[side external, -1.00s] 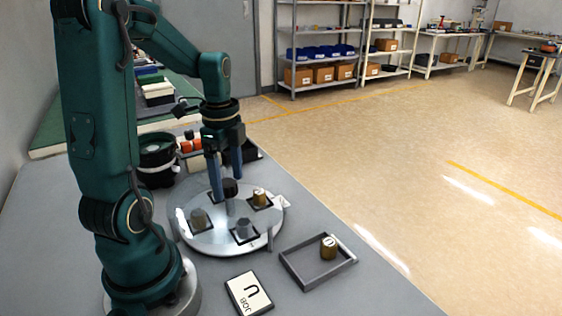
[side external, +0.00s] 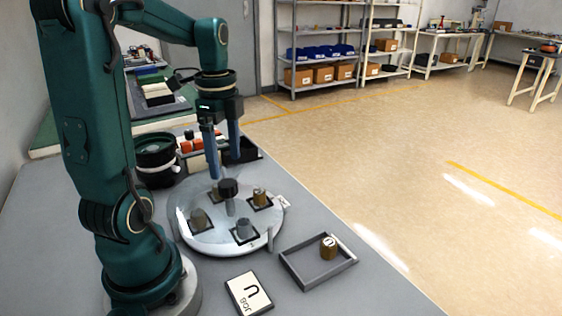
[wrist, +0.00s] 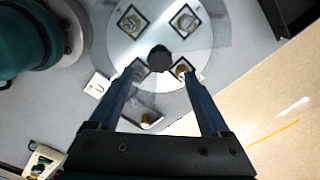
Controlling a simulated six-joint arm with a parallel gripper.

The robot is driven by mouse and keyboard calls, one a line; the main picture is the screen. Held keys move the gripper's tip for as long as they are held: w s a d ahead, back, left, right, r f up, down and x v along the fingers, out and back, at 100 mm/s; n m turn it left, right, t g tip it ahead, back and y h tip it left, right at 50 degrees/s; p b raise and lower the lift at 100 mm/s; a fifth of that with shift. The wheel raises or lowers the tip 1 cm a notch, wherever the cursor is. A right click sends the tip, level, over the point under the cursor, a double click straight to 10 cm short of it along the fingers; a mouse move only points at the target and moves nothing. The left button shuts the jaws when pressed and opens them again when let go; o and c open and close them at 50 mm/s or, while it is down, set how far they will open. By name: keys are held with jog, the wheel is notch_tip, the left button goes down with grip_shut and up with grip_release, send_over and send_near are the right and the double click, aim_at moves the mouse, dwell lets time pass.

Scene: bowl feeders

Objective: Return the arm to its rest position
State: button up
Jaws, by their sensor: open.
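My gripper (side external: 224,165) hangs pointing down above the round silver dial plate (side external: 183,228), open, with nothing between its two blue fingers. In the wrist view my gripper (wrist: 165,78) spreads its fingers over the plate (wrist: 150,18), one to each side of the dark centre knob (wrist: 159,58). The dark knob (side external: 228,188) stands below the fingertips in the side view, apart from them. My arm is bent forward over the table.
The plate carries several dark square nests with grey or brass parts, such as a brass part (side external: 260,197). A grey tray (side external: 303,284) with one brass part (side external: 328,247) lies at front right. A job card (side external: 249,293) lies beside it. A black bowl feeder (side external: 155,160) stands behind.

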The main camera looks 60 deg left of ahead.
jog(key=s+d+r+n+t, duration=0.1)
jog(key=d+n+t, duration=0.4)
jog(key=d+n, duration=0.5)
jog(key=shift+s+d+r+t, duration=0.35)
jog(key=shift+s+d, duration=0.55)
jog(key=shift+d, duration=2.1)
